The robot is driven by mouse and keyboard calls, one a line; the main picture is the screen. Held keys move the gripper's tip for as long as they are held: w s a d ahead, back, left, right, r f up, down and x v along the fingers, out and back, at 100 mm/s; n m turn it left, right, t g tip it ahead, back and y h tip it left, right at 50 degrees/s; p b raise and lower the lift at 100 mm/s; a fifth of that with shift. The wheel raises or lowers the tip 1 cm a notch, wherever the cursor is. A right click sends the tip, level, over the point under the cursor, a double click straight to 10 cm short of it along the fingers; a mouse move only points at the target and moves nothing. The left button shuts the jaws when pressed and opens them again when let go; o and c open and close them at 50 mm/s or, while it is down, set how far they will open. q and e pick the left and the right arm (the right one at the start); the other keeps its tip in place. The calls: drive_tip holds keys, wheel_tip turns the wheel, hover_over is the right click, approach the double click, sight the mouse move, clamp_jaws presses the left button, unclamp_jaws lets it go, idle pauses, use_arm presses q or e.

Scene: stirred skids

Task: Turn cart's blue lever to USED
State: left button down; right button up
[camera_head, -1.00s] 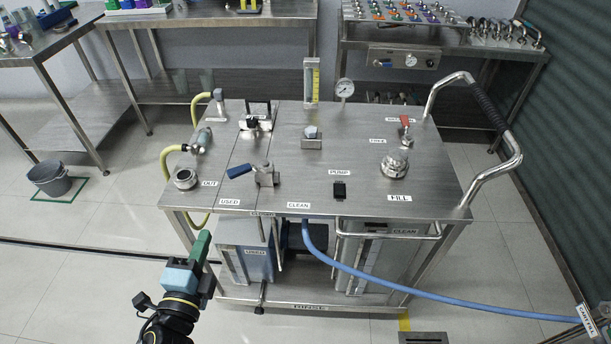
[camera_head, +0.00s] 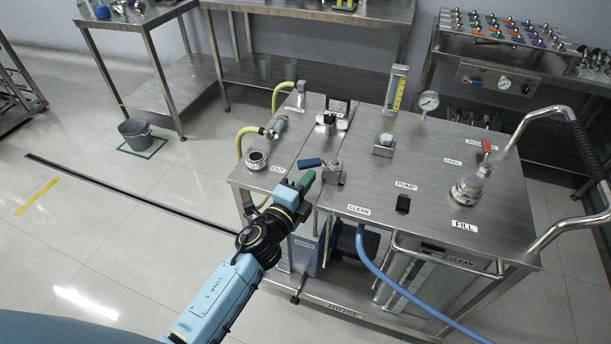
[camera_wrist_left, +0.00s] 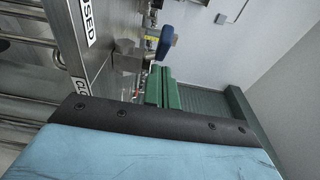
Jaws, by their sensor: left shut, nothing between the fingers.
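The blue lever (camera_head: 311,163) sits on a metal valve (camera_head: 333,173) on top of the steel cart (camera_head: 440,165). Its handle points left in the head view. My left gripper (camera_head: 306,181), with green fingers, is shut and empty. It is at the cart's front edge, just in front of the lever; I cannot tell if they touch. The wrist view shows the lever (camera_wrist_left: 166,40) beyond the green fingers (camera_wrist_left: 164,92) and the USED label (camera_wrist_left: 90,20). In the head view that label is hidden behind my gripper. The CLEAN label (camera_head: 358,209) is right of it. My right gripper is out of view.
A fill cap (camera_head: 467,190), red lever (camera_head: 487,147), gauge (camera_head: 428,101) and sight tube (camera_head: 397,88) stand on the cart. A blue hose (camera_head: 385,280) hangs in front. A grey bucket (camera_head: 135,133) stands on the floor.

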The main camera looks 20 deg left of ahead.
use_arm(q)
drive_tip(key=shift+w+a, duration=0.35)
drive_tip(key=shift+w, duration=0.2)
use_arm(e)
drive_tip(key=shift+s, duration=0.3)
use_arm(q)
drive_tip(key=shift+a, duration=0.1)
